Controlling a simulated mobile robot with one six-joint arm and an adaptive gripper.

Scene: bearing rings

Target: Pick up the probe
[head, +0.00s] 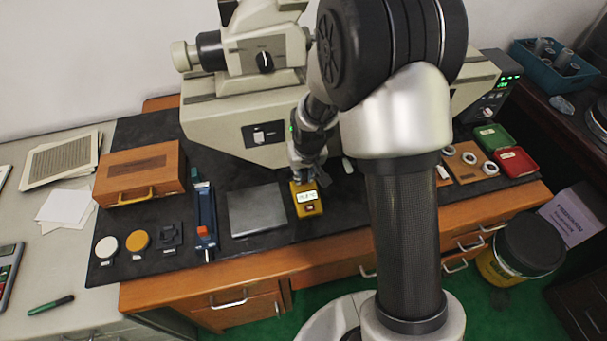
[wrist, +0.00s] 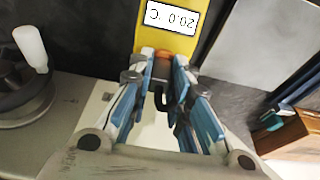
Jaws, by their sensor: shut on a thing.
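A yellow meter (head: 308,208) with a lit display lies on the dark bench mat. In the wrist view, the yellow meter (wrist: 167,44) reads 20.0 °C, seen upside down. My gripper (head: 311,178) is at the meter's far end. In the wrist view, my blue-padded fingers (wrist: 163,75) are shut on a small dark piece (wrist: 160,97), which seems to be the probe. The fingers hide most of it, and I cannot tell whether it touches the meter.
A flat grey plate (head: 257,210) lies left of the meter, with a blue tool (head: 206,222) beyond it. The large microscope (head: 240,120) stands close behind my gripper. A wooden block with rings (head: 470,163) lies to the right.

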